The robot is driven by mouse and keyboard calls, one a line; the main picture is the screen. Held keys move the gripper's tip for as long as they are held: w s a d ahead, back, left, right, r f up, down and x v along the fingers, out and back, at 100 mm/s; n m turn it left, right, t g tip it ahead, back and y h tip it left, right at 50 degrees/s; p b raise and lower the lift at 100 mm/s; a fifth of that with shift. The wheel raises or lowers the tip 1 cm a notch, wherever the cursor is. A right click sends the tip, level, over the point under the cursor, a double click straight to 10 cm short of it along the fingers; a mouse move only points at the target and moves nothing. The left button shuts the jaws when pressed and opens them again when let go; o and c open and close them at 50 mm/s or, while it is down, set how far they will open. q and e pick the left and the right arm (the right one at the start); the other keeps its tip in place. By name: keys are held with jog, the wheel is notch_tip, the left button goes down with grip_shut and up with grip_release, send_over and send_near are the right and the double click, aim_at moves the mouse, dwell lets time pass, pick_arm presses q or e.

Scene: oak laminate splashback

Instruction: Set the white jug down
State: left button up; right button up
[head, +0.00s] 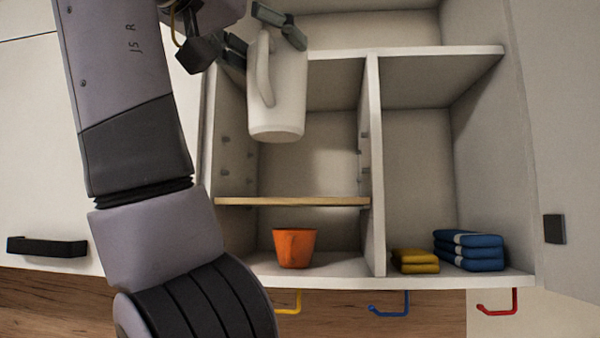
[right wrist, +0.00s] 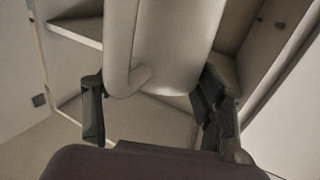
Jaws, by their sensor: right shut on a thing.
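The white jug (head: 287,95) hangs upright in the head view, its handle on the left side. My right gripper (head: 260,36) is shut on it near its top. The jug overlaps the upper left compartment of the cabinet, with its bottom above the wooden shelf board (head: 292,201) in the picture. I cannot tell how deep inside it is. In the right wrist view the jug (right wrist: 178,45) sits between the two fingers (right wrist: 155,112). My left gripper is not in view.
An orange cup (head: 295,248) stands below the wooden board. Yellow cloths (head: 415,261) and blue cloths (head: 469,250) lie folded in the right compartment beyond the divider (head: 373,165). The wooden board is bare. Coloured hooks (head: 392,304) hang below the cabinet.

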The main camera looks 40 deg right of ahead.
jog(key=w+d+p, duration=0.6)
jog(key=w+d, duration=0.5)
jog(key=d, duration=0.3)
notch_tip(320, 180, down, 7)
jog(key=p, duration=0.1)
jog(key=shift+w+d+f, duration=0.2)
jog(key=shift+w+d, duration=0.15)
jog(key=o, duration=1.7)
jog(key=shift+a+p, duration=0.1)
jog(key=shift+p, duration=0.2)
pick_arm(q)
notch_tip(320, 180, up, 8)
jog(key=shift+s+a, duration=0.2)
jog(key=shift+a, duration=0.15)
pick_arm(e)
jog(key=shift+o, duration=1.2)
